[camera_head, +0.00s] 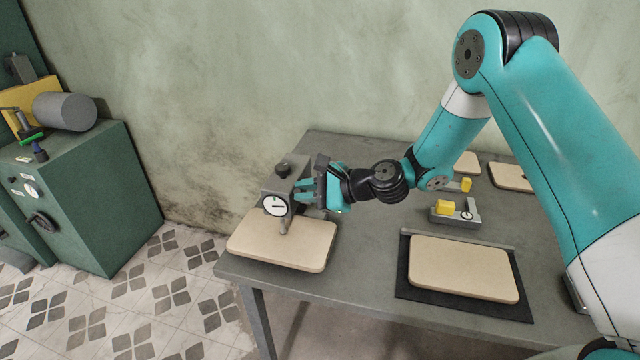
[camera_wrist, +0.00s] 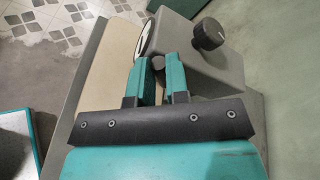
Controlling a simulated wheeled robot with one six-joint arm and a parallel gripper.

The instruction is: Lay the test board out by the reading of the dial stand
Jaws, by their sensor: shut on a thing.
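The dial stand (camera_head: 283,178) is a grey block at the table's left end, with a round white dial (camera_head: 274,205), a dark top knob (camera_head: 283,170) and a probe pointing down. A tan board (camera_head: 275,245) lies flat under the probe; I cannot tell whether they touch. My gripper (camera_head: 306,190) is at the stand's right side. In the wrist view its teal fingers (camera_wrist: 158,68) are closed around a small dark grey rounded part (camera_wrist: 158,63) by the stand; the fingers hide most of it. The dial (camera_wrist: 146,38) shows edge-on there, its reading unclear.
Another tan board (camera_head: 460,268) lies on a black mat (camera_head: 404,285) at front right. More boards (camera_head: 508,177) lie at the back right. A green cabinet (camera_head: 75,195) stands left of the table, across a floor gap.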

